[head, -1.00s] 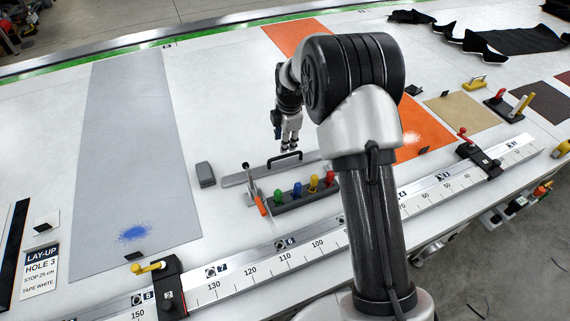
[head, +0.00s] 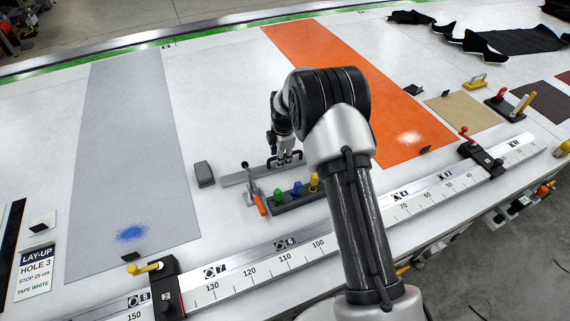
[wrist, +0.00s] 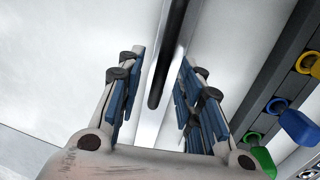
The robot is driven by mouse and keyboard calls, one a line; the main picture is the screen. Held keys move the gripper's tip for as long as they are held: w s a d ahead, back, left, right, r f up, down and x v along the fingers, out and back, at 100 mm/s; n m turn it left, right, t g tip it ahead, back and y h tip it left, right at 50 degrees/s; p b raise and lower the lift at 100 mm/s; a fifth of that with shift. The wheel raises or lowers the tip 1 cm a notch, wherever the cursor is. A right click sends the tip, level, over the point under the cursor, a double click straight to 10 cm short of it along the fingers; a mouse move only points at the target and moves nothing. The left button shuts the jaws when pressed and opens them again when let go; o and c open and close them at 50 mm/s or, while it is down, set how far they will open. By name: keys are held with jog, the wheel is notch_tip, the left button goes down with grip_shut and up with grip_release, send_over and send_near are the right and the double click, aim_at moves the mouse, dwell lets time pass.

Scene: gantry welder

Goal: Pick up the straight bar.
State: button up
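The straight bar (head: 236,179) is a flat grey metal strip with a black handle (head: 297,154), lying on the white table. My gripper (head: 286,158) is down at the handle, its wrist partly covering the bar's right part. In the wrist view, my gripper (wrist: 162,58) is open. Its blue-padded fingers stand on either side of the black handle (wrist: 156,90), with gaps showing. The metal strip (wrist: 186,35) shows beyond the handle.
A rack (head: 285,204) with coloured knobs and an orange-handled clamp (head: 259,203) stand just in front of the bar. A grey block (head: 204,174) sits to the left. A ruler rail (head: 240,277) runs along the near edge.

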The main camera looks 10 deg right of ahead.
jog(key=shift+c, duration=0.3)
grip_shut()
dwell(0.8)
